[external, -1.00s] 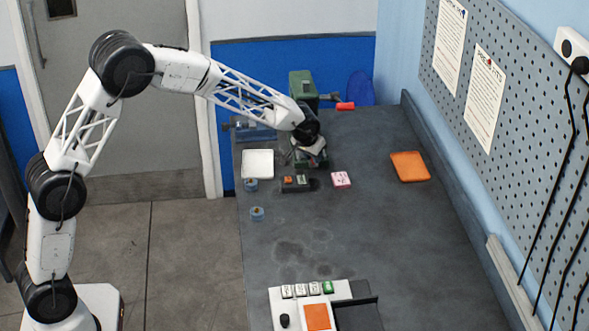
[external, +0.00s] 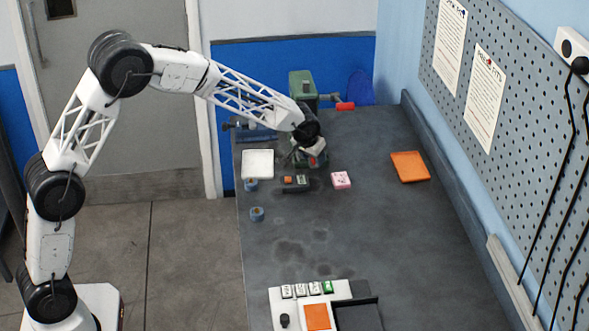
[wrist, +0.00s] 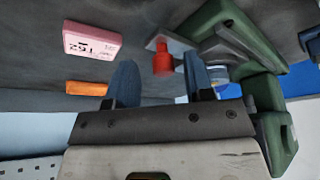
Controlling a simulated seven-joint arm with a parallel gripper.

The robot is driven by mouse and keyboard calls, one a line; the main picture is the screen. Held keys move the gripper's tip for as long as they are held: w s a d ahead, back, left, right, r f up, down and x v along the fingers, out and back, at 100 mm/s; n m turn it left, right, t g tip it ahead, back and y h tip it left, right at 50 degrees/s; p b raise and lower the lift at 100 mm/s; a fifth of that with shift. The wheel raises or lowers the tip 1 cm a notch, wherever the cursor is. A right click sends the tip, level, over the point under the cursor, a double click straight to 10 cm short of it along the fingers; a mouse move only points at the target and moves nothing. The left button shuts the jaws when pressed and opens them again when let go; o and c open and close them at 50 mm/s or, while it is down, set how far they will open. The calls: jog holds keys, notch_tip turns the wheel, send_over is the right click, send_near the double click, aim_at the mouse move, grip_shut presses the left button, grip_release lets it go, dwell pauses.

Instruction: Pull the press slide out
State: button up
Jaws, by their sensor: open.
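The green press (external: 302,88) stands at the far end of the bench, partly hidden by my arm. In the wrist view its green body (wrist: 262,92) fills the right side, with a grey slide plate (wrist: 168,40) carrying a red knob (wrist: 162,60). My gripper (wrist: 160,78) is open, its two dark blue fingers apart. The red knob appears between the fingertips, slightly beyond them; contact cannot be told. In the external view my gripper (external: 312,152) is low in front of the press, with a red spot (external: 313,162) beside it.
A red-ended lever (external: 345,106) sticks out right of the press. A white tray (external: 257,164), blue rings (external: 257,213), a small dark block (external: 296,183), a pink block (external: 341,180) and an orange tray (external: 410,167) lie nearby. The middle bench is clear; a control box (external: 318,316) stands in front.

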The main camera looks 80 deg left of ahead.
jog(key=v, duration=0.7)
jog(key=shift+r, duration=0.2)
jog(key=shift+d, duration=0.1)
jog(key=shift+s, duration=0.1)
jog(key=s+d+r+m+h, duration=0.1)
jog(key=s+d+r, duration=0.3)
jog(key=s+d, duration=0.4)
jog(key=s+d+r+m, duration=0.2)
jog(key=s+d+r, duration=0.35)
jog(key=d, duration=0.45)
jog(key=s+d+r+m+h, duration=0.1)
jog(key=s+d+r, duration=0.3)
jog(key=s+d, duration=0.4)
jog(key=s+d+f+m, duration=0.1)
jog(key=s+d, duration=0.4)
jog(key=s, duration=0.4)
jog(key=s+d+f+m+h, duration=0.1)
jog(key=s+d+m, duration=0.1)
jog(key=s+d, duration=0.4)
jog(key=s+d+f+m, duration=0.1)
jog(key=s+d, duration=0.5)
jog(key=s, duration=0.7)
jog(key=shift+s+m+g, duration=0.25)
jog(key=shift+m+g, duration=0.05)
jog(key=shift+m, duration=0.3)
